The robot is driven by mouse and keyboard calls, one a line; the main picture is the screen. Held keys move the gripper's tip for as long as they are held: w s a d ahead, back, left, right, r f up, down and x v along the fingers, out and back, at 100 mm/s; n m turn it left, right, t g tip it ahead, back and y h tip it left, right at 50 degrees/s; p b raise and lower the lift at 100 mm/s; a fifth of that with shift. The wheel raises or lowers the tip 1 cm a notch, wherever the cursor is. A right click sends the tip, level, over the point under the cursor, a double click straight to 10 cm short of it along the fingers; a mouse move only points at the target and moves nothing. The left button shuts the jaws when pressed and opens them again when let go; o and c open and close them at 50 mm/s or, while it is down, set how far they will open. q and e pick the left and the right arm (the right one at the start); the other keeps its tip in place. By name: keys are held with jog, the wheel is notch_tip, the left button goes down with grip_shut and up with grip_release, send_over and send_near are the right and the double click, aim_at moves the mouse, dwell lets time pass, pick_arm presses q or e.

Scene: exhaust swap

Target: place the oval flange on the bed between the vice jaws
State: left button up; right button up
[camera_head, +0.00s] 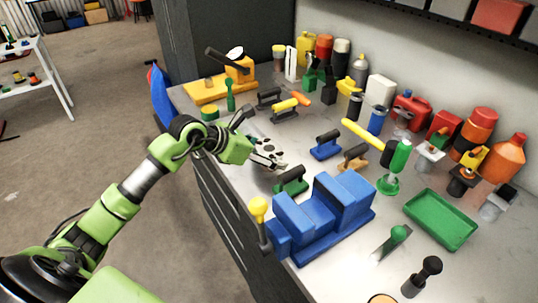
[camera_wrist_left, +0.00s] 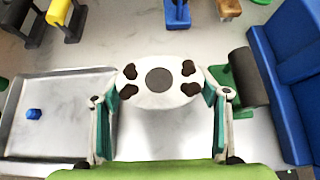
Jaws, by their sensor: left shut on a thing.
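My left gripper (camera_head: 267,160) is shut on the oval flange, a pale plate with a large middle hole and several dark smaller holes. In the left wrist view the flange (camera_wrist_left: 159,101) sits between the two fingertips, gripped at its ends. It appears held above the bench; the exact height is hard to tell. The blue vice (camera_head: 325,222) stands nearer the front of the bench, with two raised jaws and a gap between them; the bed in the gap is mostly hidden in the head view. The vice (camera_wrist_left: 292,75) also shows at the right of the left wrist view. My right gripper is out of view.
A green dark-handled tool (camera_head: 290,182) stands between gripper and vice. The vice's yellow-knobbed lever (camera_head: 258,208) rises at the bench edge. A grey tray (camera_wrist_left: 60,118) holding a small blue piece lies beside the gripper. A green tray (camera_head: 440,219) lies right of the vice.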

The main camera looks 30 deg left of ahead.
pick_arm(q)
jog(key=shift+w+r+b, duration=0.1)
jog(key=shift+r+b, duration=0.3)
jog(key=shift+r, duration=0.1)
notch_tip(320, 180, up, 2)
jog(key=shift+a+r+b, duration=0.1)
jog(key=shift+r+b, duration=0.05)
jog(key=shift+b, duration=0.45)
jog(key=s+a+r+b, duration=0.3)
jog(key=s+r+b, duration=0.3)
jog(key=s+r, duration=0.3)
jog(key=shift+s+r, duration=0.35)
jog(key=shift+s, duration=2.05)
